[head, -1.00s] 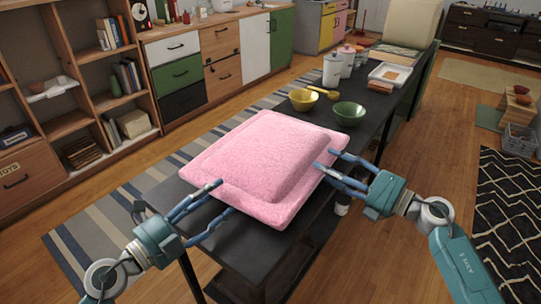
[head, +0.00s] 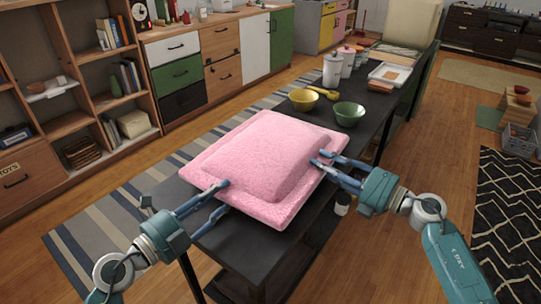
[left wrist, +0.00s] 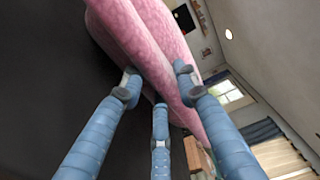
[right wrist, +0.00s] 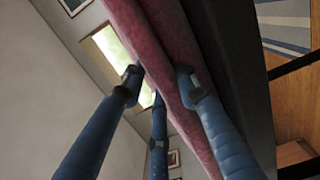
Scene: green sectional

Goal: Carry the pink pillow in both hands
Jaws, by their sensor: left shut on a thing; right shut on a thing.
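The pink pillow (head: 262,160) lies flat on the near end of the dark table (head: 235,245). My left gripper (head: 222,195) is shut on its near left edge. In the left wrist view the fingers (left wrist: 158,85) sit on both sides of the pillow edge (left wrist: 150,40). My right gripper (head: 326,162) is shut on the right edge. In the right wrist view its fingers (right wrist: 160,85) pinch the pillow edge (right wrist: 160,50). Whether the pillow is lifted off the table at all, I cannot tell.
A shelf unit (head: 75,80) and cabinets (head: 215,50) line the back left. Open floor (head: 440,130) lies to the right.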

